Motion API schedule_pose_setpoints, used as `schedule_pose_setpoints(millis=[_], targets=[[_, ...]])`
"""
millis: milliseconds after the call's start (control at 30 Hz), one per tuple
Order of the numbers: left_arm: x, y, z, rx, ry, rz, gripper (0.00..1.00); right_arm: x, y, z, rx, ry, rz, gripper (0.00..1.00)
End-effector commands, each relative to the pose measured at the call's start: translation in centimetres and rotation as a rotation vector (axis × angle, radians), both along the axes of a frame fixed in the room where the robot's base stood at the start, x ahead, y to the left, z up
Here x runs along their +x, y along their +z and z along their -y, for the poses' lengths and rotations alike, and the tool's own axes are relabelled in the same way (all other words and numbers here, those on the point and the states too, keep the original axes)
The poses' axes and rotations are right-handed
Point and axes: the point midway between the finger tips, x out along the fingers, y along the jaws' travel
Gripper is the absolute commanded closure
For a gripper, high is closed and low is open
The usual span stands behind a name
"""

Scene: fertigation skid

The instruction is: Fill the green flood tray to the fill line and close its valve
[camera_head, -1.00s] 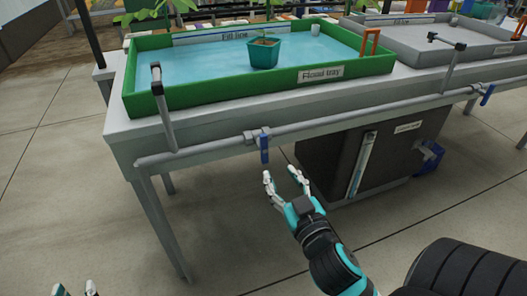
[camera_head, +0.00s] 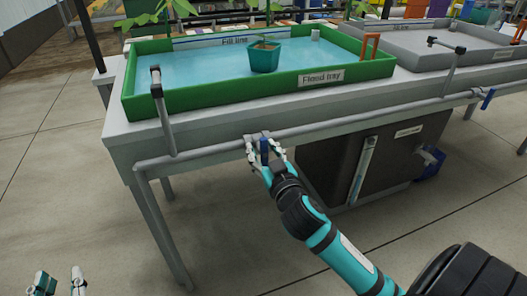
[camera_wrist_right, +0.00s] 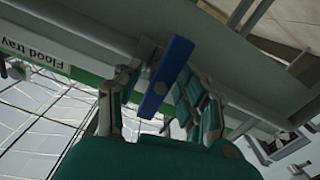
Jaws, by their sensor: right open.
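The green flood tray (camera_head: 235,96) sits on the bench with blue water (camera_head: 200,66) in it. The "Fill line" strip (camera_head: 234,41) is on its back wall; the water lies close below it, and I cannot tell if it touches. The blue valve handle (camera_head: 264,150) hangs down across the pipe below the tray. My right gripper (camera_head: 266,157) is open, its fingers on either side of the handle. The right wrist view shows the handle (camera_wrist_right: 167,78) between the fingers; contact is unclear. My left gripper (camera_head: 60,281) shows at the bottom left, fingers apart.
A potted plant (camera_head: 264,58) stands in the tray. A grey tray (camera_head: 400,40) is to the right, with another blue valve handle (camera_head: 487,99). A dark tank (camera_head: 400,165) stands under the bench. The floor in front is clear.

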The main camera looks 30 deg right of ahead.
Motion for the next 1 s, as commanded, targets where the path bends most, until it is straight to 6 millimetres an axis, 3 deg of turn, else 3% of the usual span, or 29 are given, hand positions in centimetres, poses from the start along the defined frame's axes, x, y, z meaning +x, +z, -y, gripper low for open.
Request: schedule_pose_setpoints(millis=[67,367,1000], targets=[[0.01,0.01,0.0,0.0,0.0,0.0,0.64,-0.02,0.0,0.0,0.0,0.0,0.0,0.62],[0.01,0.01,0.01,0.0,0.0,0.0,0.64,-0.04,-0.01,-0.01,0.0,0.0,0.0,1.0],[0.01,0.03,0.0,0.0,0.0,0.0,0.64,-0.06,-0.01,-0.02,0.0,0.0,0.0,1.0]])
